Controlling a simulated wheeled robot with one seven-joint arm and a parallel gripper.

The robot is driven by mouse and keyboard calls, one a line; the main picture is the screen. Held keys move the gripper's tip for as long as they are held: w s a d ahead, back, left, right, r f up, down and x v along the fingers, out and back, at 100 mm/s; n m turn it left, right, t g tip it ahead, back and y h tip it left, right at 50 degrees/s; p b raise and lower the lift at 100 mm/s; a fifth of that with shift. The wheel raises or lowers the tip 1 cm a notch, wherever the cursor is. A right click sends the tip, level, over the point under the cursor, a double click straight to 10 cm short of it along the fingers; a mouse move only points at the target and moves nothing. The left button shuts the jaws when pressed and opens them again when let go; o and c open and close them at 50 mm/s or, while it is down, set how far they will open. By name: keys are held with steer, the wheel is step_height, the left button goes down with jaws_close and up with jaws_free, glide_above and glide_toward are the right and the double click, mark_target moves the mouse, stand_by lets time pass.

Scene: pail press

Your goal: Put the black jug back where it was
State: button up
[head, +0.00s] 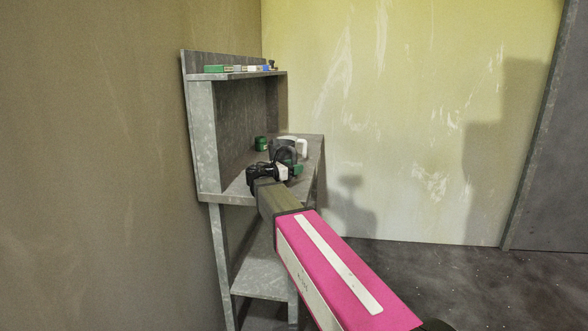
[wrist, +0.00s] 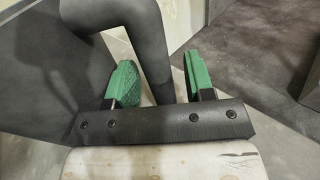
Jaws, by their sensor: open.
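The black jug (head: 284,146) stands on the shelf unit's middle board, partly hidden behind my gripper. In the wrist view its dark curved handle (wrist: 150,45) runs down between the two green finger pads. My gripper (wrist: 160,68) is open, with one pad on each side of the handle. A gap shows between the handle and the right pad; the left pad is close to the handle, and I cannot tell if they touch. In the head view my gripper (head: 290,167) is at the jug's near side.
The grey shelf unit (head: 207,140) stands against the brown wall. A green container (head: 260,143) is behind the jug to the left, and a white object (head: 302,147) is close on its right. Small items (head: 215,69) line the top shelf. The floor to the right is clear.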

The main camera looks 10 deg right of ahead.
steer(key=v, duration=1.2)
